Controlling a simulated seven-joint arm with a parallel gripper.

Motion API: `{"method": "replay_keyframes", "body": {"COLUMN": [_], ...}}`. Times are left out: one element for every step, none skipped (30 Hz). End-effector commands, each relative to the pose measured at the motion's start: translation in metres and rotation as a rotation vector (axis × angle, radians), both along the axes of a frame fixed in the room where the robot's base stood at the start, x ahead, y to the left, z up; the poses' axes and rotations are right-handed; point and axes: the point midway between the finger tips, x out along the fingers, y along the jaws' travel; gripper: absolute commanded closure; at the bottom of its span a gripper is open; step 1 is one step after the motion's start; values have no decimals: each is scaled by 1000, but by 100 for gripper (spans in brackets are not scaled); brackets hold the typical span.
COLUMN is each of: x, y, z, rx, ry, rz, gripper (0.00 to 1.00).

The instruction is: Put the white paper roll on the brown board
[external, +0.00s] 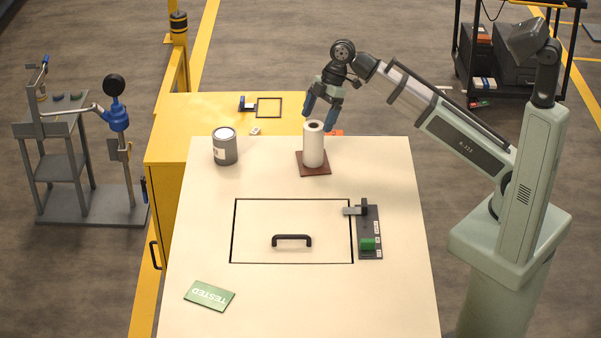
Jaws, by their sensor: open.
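The white paper roll (313,146) stands upright on the brown board (314,170), near the back edge of the pale table. The board is a small flat square, and its rim shows around the foot of the roll. My gripper (320,113) is open just above the top of the roll, with blue fingers pointing down, one to each side of the roll's top. I cannot tell whether either finger touches the roll.
A grey can (225,146) stands to the left of the board. A hatch with a black handle (293,238) lies in front, with a dark latch plate (369,240) on its right. A green sign (209,296) lies at the front left. A yellow cabinet (185,120) adjoins the table.

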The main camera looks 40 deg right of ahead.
Motion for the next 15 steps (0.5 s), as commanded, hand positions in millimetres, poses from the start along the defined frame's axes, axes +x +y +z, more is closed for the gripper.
{"method": "replay_keyframes", "body": {"x": [0,0,0,0,0,-1,-1,-1,-2,-2,-2,-2,-2,-3,-3], "y": [-3,-5,-8,-9,-11,-13,-15,-16,-17,-18,-19,-20,-21,-22,-22], "z": [9,13,18,22,26,30,34,37,40,42,44,46,48,49,50], "rx": [1,2,2,1,1,1,1,1,0,0,0,0,0,0,0], "ry": [-2,-2,-2,-1,-1,-2,-2,-2,-1,-1,0,-1,-1,-1,-1], "rz": [-1,-1,-1,-1,-1,-2,-1,-1,0,0,0,0,0,0,0], "gripper": [8,8,8,8,8,8,8,8,8,8,8,8,8,8,8]}}
